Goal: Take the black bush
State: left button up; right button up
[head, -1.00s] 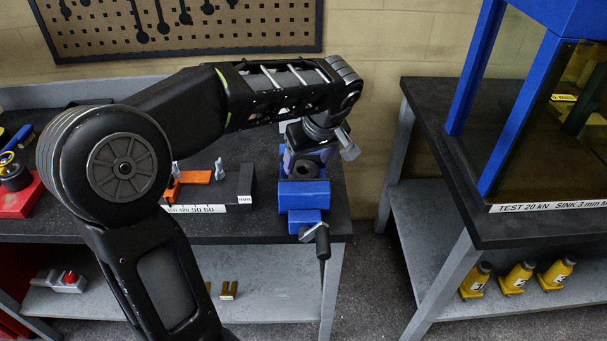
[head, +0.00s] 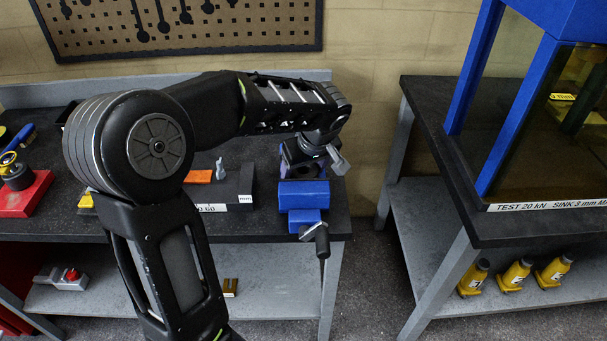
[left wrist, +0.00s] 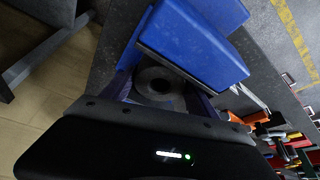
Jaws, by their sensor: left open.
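The black bush (left wrist: 146,80), a dark ring with a round hole, shows in the left wrist view beside the blue vise (left wrist: 195,45). In the head view the blue vise (head: 303,195) is at the right end of the workbench, and the bush is mostly hidden behind my gripper. My left gripper (head: 300,170) points down just behind the vise's front jaw. In the left wrist view its fingers (left wrist: 160,92) are open, one on each side of the bush. I cannot tell whether they touch it. My right gripper is not in view.
A red block (head: 25,195) with a dark round part lies at the bench's left. An orange piece (head: 198,176) and a marked grey block (head: 236,182) lie left of the vise. A second table (head: 510,235) with a blue frame stands right, across a gap.

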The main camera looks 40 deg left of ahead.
pick_arm(q)
jog(key=shift+c, duration=0.6)
jog(key=shift+r, duration=0.1)
grip_shut()
